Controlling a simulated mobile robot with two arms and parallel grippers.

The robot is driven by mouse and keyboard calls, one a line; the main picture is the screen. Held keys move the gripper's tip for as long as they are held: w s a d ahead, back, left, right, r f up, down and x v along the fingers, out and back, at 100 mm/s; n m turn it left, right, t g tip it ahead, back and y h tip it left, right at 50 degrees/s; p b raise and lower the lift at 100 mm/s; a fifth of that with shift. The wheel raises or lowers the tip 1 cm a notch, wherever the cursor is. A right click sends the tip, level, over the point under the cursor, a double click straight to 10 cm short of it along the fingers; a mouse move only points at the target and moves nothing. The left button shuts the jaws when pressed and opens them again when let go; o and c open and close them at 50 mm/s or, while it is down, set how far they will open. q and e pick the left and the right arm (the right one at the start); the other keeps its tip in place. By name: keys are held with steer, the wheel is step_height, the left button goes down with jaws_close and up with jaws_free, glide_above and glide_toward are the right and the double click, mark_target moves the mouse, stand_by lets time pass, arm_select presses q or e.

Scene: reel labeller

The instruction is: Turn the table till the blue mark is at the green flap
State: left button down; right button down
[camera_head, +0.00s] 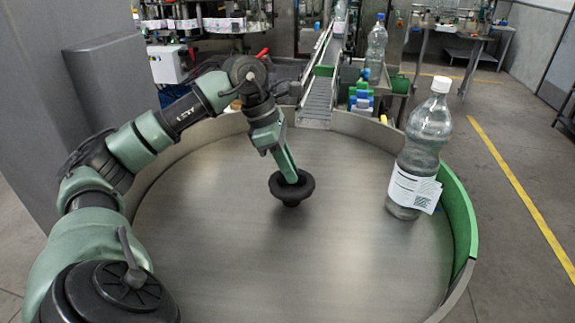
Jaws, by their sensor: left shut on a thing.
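The round metal table (300,255) has a bare grey top inside a raised rim. A black knob (291,195) stands at its middle. My left gripper (290,178) reaches down from above and is shut on the knob. The green flap (459,220) is a curved section of the rim at the right. My right gripper is not in view.
A clear bottle (425,135) with a white cap and white label stands upright on the table at the right, near the flap. A conveyor (320,95) meets the rim at the back. Another bottle (376,50) stands behind. A grey pillar (110,85) is at the left.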

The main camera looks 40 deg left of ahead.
arm_select(q)
steer(key=shift+w+a+r+m+p, duration=0.2)
steer(key=shift+r+m+p, duration=0.2)
steer(key=shift+m, duration=0.4)
steer(key=c, duration=1.4)
jaws_free()
steer(key=shift+s, duration=0.1)
steer(key=shift+o, duration=0.2)
steer(key=shift+s+f+h, duration=0.15)
steer(key=shift+f+h, duration=0.05)
steer(key=shift+h, duration=0.1)
steer(key=shift+r, duration=0.1)
steer(key=shift+a+r, duration=0.15)
steer(key=shift+r, duration=0.15)
steer(key=b+v, duration=0.1)
steer(key=v, duration=0.6)
steer(key=shift+a+r, duration=0.1)
